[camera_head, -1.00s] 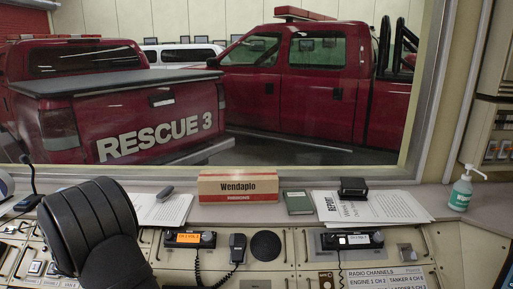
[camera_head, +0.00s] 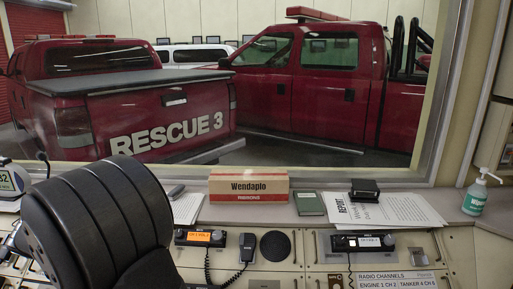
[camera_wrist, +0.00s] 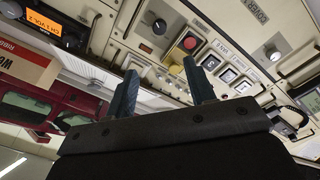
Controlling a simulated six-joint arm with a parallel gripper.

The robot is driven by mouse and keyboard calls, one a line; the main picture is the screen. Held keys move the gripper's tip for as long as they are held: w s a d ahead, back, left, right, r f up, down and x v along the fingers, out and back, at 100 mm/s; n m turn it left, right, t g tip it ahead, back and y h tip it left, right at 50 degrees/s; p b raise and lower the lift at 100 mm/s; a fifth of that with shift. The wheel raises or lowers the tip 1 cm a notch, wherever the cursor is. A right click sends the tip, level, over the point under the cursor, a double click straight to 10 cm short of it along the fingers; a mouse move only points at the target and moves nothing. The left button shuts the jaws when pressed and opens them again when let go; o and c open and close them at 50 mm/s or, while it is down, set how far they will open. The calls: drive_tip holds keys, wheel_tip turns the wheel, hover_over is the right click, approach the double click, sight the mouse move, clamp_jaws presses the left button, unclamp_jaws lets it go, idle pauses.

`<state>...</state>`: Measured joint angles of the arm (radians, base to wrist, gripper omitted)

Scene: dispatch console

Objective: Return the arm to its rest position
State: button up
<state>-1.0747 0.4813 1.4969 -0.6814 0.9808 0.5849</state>
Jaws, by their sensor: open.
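My gripper (camera_wrist: 160,88) shows in the wrist view with its two dark fingers apart and nothing between them. It is in front of the console panel (camera_wrist: 150,15), which appears tilted in that view, with a red button, knobs and lit switches beyond the fingers. In the head view a large black, ribbed part of my arm (camera_head: 98,225) fills the lower left, over the left side of the console. My fingertips are not visible in the head view.
A Wendaplo box (camera_head: 248,187), a green notebook (camera_head: 309,204), papers (camera_head: 390,212) with a black object (camera_head: 364,190) on them, and a pump bottle (camera_head: 477,195) stand along the ledge. Corded handset (camera_head: 247,247) and radios (camera_head: 200,237) are on the console.

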drive_tip(key=x, duration=1.7)
drive_tip(key=shift+w+d+f, duration=0.1)
drive_tip(key=shift+d+f, duration=0.1)
drive_tip(key=shift+f, duration=0.2)
drive_tip(key=shift+r+n, duration=0.2)
drive_tip(key=shift+n, duration=0.7)
drive_tip(key=n, duration=1)
drive_tip(key=shift+d+n+y, duration=0.1)
drive_tip(key=shift+n+y, duration=0.2)
drive_tip(key=shift+n, duration=1.9)
drive_tip(key=shift+o, duration=0.4)
